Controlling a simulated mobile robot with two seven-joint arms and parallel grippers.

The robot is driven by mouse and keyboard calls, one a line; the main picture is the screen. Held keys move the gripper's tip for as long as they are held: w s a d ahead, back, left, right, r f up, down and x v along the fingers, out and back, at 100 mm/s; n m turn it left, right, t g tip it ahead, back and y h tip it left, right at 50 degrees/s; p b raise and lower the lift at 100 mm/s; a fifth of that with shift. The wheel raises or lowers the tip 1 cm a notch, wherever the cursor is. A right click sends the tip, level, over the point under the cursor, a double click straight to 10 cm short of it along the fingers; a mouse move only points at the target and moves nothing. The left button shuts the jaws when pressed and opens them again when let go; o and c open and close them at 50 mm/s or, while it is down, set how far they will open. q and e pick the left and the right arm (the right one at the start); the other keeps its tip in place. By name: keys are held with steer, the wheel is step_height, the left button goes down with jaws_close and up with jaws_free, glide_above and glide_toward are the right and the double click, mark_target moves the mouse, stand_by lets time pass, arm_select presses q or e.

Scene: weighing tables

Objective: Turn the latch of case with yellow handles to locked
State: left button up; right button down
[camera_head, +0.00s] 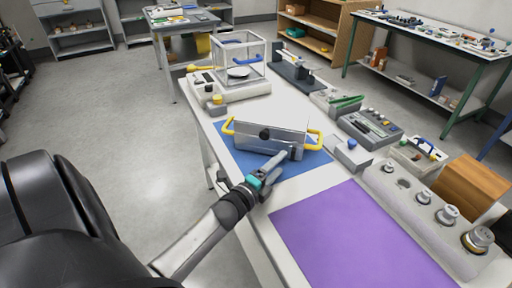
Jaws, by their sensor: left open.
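The case (245,143) is a grey metal box with a yellow handle at each end. It sits on a blue mat (233,160) on the long white table. A dark round knob (265,134) shows on its near face; I cannot tell whether this is the latch or how it is turned. My left gripper (292,154) reaches in from the lower left and is open at the right part of the case's near face. Whether its fingers touch the case is too small to tell. My right gripper is out of view.
A purple mat (345,238) lies bare at the near end of the table. A glass balance (240,88) stands behind the case. Trays of tools (370,126) and a block of metal weights (424,212) line the right side.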

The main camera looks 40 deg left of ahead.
arm_select(q)
steer(key=s, duration=0.6)
steer(key=s+p, duration=0.1)
steer(key=s, duration=0.1)
steer(key=shift+s+d+r, duration=0.2)
steer(key=shift+s+d, duration=0.05)
steer(key=shift+s, duration=0.85)
steer(key=shift+s, duration=0.1)
